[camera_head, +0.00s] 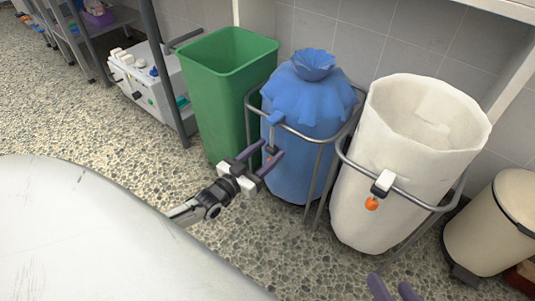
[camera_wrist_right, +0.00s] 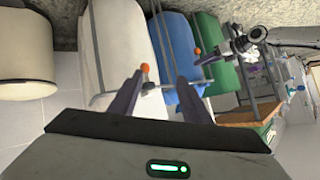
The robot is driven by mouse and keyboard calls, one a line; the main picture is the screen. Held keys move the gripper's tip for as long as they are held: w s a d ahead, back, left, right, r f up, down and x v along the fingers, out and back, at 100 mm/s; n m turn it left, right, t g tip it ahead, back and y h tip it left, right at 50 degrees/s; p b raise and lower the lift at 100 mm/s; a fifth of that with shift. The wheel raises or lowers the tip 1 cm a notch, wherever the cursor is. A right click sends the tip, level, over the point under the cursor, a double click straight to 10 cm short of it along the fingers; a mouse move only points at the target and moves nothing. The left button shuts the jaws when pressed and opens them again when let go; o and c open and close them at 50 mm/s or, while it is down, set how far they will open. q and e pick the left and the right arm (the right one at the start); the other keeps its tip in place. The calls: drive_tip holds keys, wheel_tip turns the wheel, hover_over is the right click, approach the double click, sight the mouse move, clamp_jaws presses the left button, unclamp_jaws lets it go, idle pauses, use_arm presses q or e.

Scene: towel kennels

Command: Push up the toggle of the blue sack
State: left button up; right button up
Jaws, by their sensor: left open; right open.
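The blue sack (camera_head: 308,105) stands in a metal frame, gathered into a ruffled knot at the top.
The white sack is open-topped, with a white clip (camera_head: 383,182) and an orange toggle (camera_head: 371,203) on its front. A green bin (camera_head: 228,90) stands left of the blue sack, a beige bin (camera_head: 495,225) at the right.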

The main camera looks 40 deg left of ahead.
use_arm(q)
drive_tip(key=shift+w, duration=0.2)
use_arm(e)
drive_tip(key=shift+r, duration=0.15)
use_arm(q)
clamp_jaws()
drive_tip(key=shift+r+p, duration=0.5)
drive_tip(key=shift+r, duration=0.05)
wheel_tip(320, 180, up, 7)
drive_tip(key=p, duration=0.7)
drive_tip(key=shift+r, duration=0.2)
use_arm(e)
drive_tip(key=s+d+f+g+h, duration=0.1)
drive_tip(key=d+f+h, duration=0.2)
drive_tip(key=d+f, duration=0.1)
drive_tip(key=shift+s+d, duration=0.15)
drive_tip(key=shift+f, duration=0.1)
use_arm(q)
unclamp_jaws()
drive_tip(key=shift+s, duration=0.1)
